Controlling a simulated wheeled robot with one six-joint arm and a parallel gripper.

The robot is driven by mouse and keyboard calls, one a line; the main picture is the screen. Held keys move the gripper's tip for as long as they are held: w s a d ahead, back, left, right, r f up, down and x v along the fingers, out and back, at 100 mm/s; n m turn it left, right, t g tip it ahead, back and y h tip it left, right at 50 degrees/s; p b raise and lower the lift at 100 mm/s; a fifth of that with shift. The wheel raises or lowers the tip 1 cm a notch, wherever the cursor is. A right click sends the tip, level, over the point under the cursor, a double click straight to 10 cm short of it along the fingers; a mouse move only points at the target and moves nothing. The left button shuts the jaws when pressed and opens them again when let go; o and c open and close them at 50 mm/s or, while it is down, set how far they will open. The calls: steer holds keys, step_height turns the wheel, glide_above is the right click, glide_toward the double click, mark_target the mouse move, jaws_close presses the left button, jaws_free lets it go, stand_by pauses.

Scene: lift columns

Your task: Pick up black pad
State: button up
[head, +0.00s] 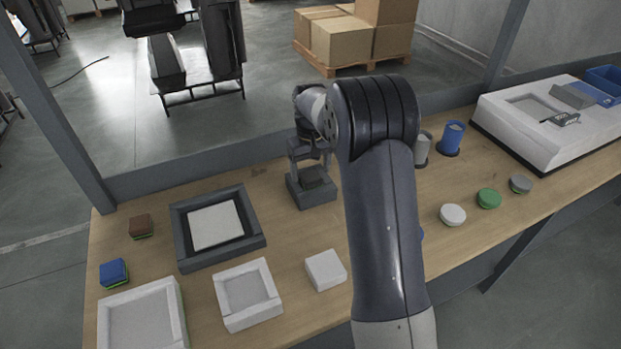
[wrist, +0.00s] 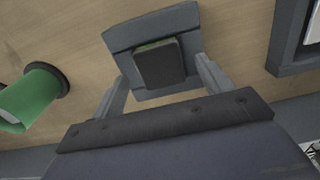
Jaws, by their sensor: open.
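The black pad (head: 314,176) sits on a dark grey block-like holder (head: 312,197) on the table, left of my arm in the head view. In the wrist view the pad (wrist: 159,64) is a dark rounded square with a thin green edge, resting on the grey holder (wrist: 122,38). My gripper (head: 310,160) is just above the holder. In the wrist view its two fingers (wrist: 165,80) are open, one on each side of the pad, with gaps between. The gripper is empty. I cannot tell how far the fingertips reach down beside the pad.
A dark square frame (head: 188,262) with a white panel stands to the left. White trays (head: 278,313) and a white block (head: 326,269) lie in front. Cups (head: 452,138) and round pads (head: 489,198) are right of my arm. A green cup (wrist: 35,98) is near my gripper.

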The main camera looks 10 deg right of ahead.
steer(key=shift+f, duration=0.55)
steer(key=c, duration=1.3)
